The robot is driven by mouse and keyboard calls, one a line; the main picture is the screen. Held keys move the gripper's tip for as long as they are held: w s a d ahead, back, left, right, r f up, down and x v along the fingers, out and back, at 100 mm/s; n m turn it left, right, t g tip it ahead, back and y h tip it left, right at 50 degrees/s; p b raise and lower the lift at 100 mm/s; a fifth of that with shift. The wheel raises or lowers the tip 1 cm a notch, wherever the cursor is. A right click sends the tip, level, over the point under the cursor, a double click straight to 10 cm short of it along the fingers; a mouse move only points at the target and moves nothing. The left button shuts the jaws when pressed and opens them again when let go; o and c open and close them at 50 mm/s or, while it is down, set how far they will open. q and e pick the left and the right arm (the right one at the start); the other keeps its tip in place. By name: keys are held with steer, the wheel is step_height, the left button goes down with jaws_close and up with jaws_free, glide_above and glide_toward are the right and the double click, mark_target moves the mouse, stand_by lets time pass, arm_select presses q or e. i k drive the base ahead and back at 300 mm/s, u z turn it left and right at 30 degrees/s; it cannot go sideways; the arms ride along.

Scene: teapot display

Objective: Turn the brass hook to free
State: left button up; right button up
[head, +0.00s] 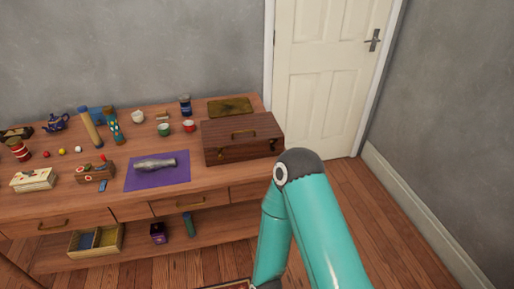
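A dark brown wooden case (243,145) stands closed at the right end of the wooden table, with a handle on its lid. Small brass-coloured fittings show on its front, but they are too small for me to tell whether one is a hook or how it is turned. My teal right arm comes in at the lower right, with its elbow in front of and below the case. Its gripper is outside the picture, and so is my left gripper.
The wooden table (215,181) carries a purple mat (182,181) with a metallic object, a green cup (164,128), a red cup (188,126), a blue teapot (55,122) and bottles. A white door (325,70) stands behind. Floor is clear at right.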

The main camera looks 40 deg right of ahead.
mark_target(220, 156)
steer(key=z, duration=0.1)
steer(key=k, duration=1.1)
steer(key=z, duration=0.7)
steer(key=i, duration=1.05)
steer(key=u, duration=0.05)
